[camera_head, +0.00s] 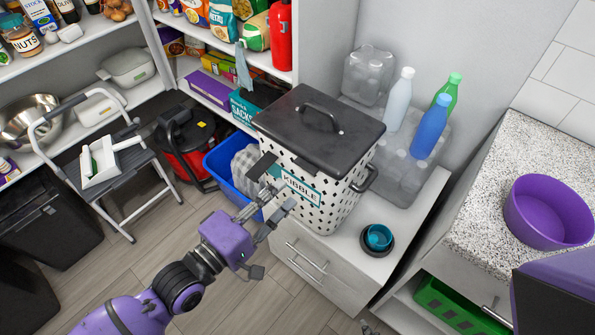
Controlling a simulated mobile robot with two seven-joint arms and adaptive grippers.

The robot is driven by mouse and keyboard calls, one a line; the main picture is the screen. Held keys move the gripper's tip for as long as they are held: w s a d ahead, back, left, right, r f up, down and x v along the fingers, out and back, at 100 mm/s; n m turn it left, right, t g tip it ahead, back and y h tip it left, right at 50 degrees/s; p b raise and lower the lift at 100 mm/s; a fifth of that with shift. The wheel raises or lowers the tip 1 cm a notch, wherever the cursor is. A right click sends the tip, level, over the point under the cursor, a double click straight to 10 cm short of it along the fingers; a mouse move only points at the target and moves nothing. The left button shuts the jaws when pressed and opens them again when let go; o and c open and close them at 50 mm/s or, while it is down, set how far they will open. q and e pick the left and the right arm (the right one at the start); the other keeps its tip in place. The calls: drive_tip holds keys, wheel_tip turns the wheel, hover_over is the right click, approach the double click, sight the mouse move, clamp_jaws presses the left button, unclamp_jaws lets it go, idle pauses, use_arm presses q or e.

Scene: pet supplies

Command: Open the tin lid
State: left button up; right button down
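The tin (325,205) is white with black dots and a KIBBLE label, and stands upright on a white drawer cabinet. Its dark lid (345,140) sits on top, closed, with an arched handle (321,113) in the middle. Side handles show at its left and right. My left gripper (277,202) is in front of the tin's lower left side, below the lid. Its fingers are spread with nothing between them; whether they touch the tin is unclear. My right arm (560,285) shows at the lower right; only a small grey tip, perhaps its gripper, shows at the bottom edge.
Bottles (430,127) in a clear crate stand behind the tin on the right. A small teal bowl (377,237) sits in front of it. A blue bin (222,162) is at its left. A purple bowl (548,212) stands on the right counter. Space above the lid is clear.

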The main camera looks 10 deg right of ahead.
use_arm(q)
drive_tip(key=x, duration=0.7)
drive_tip(key=shift+w+d+p, duration=0.2)
drive_tip(key=shift+d+p, duration=0.1)
drive_tip(key=shift+p, duration=0.1)
drive_tip(key=shift+c, duration=0.4)
clamp_jaws()
